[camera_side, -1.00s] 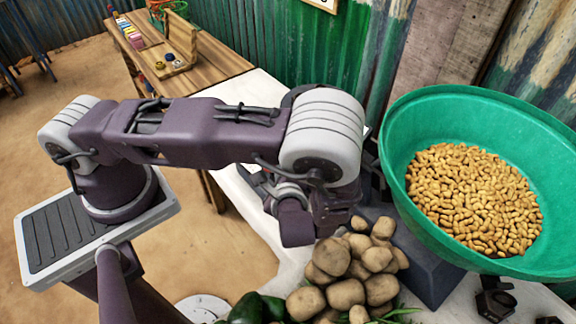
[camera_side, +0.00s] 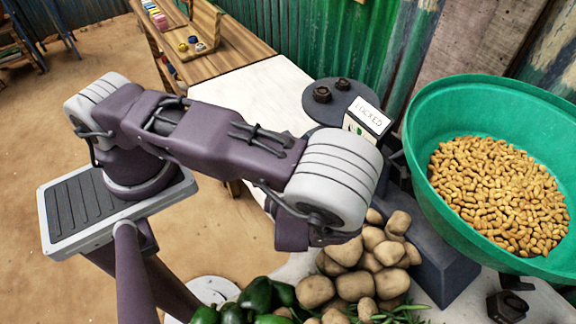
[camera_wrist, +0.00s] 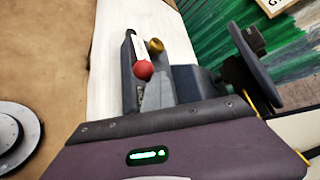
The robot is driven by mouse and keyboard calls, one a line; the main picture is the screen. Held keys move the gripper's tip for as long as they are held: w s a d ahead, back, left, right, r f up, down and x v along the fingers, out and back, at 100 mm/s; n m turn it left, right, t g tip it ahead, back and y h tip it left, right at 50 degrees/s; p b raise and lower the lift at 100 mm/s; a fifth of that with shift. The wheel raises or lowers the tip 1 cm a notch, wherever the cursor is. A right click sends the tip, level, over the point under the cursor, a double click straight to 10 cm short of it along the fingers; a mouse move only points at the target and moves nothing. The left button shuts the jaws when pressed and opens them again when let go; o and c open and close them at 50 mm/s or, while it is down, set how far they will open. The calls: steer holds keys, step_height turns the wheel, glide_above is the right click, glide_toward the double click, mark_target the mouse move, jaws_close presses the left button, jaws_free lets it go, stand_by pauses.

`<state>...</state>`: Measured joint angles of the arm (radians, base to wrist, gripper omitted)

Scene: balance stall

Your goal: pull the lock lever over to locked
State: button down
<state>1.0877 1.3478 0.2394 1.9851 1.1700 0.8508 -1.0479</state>
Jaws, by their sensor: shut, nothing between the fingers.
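The lock lever shows in the wrist view as a red knob (camera_wrist: 143,70) at the near end of a pale strip on a narrow dark grey housing (camera_wrist: 127,75). A brass knob (camera_wrist: 155,45) stands just right of it. The red knob is apart from the visible housing. In the side view my arm hides the gripper and lever. A white label (camera_side: 370,114) there seems to read "LOCKED".
A large green basin of peanuts (camera_side: 450,120) stands at the right. Potatoes (camera_side: 345,285) and dark green vegetables (camera_side: 257,294) lie in front of my wrist. A dark round plate (camera_side: 322,105) with weights sits behind it. The white tabletop (camera_side: 250,95) is bare at left.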

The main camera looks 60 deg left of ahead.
steer(key=shift+s+a+f, duration=0.1)
steer(key=shift+s+f, duration=0.3)
steer(key=shift+s, duration=0.2)
steer(key=s+d+f, duration=0.1)
steer(key=s+d, duration=0.4)
steer(key=d, duration=0.3)
steer(key=shift+f, duration=0.15)
